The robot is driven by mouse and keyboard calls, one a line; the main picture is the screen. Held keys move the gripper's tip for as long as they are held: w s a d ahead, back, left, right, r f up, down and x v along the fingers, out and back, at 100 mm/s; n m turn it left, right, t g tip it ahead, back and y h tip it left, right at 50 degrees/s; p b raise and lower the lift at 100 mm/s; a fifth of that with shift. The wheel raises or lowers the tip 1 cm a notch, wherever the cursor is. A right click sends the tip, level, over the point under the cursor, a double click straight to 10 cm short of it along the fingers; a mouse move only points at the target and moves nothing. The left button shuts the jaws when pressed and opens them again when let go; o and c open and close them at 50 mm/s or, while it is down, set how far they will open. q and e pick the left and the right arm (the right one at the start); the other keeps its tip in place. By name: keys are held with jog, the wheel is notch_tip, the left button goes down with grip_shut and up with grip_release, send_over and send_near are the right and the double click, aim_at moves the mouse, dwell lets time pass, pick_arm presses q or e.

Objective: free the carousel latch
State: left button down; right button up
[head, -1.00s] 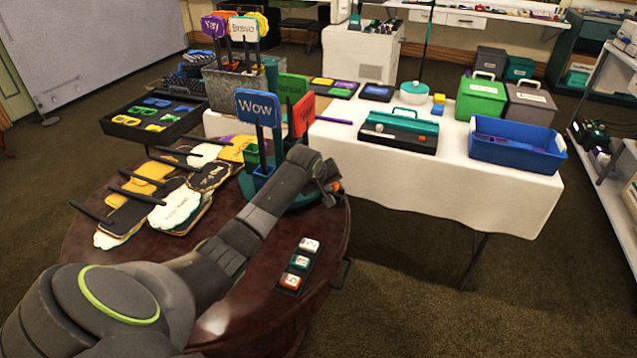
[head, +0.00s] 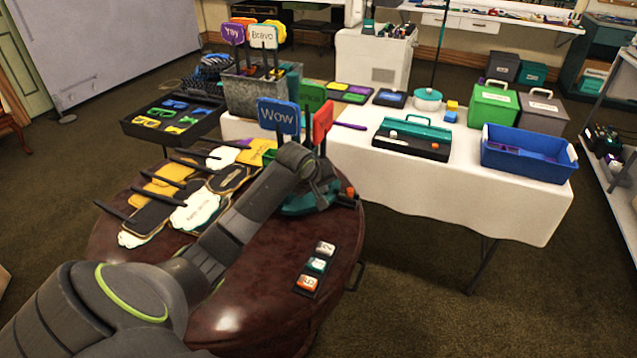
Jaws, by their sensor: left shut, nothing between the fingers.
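The carousel has a teal base (head: 297,207) on the round dark table and holds upright signs, including a blue "Wow" sign (head: 277,116), a green sign (head: 311,97) and a red sign (head: 322,121). A small orange knob (head: 350,191) on a dark mount shows at the base's right side; I cannot tell for sure whether it is the latch. My left gripper (head: 326,203) is shut and empty, low over the right part of the base, just left of the knob. Contact cannot be made out. My forearm hides part of the carousel. My right gripper is not in view.
Sign boards with dark handles (head: 190,195) lie left on the round table (head: 245,305). A strip of numbered blocks (head: 316,267) lies near its right edge. Behind stands a white-clothed table (head: 420,185) with a teal-handled case (head: 412,138) and a blue bin (head: 527,155).

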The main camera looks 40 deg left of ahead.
pick_arm(q)
jog(key=shift+v, duration=1.15)
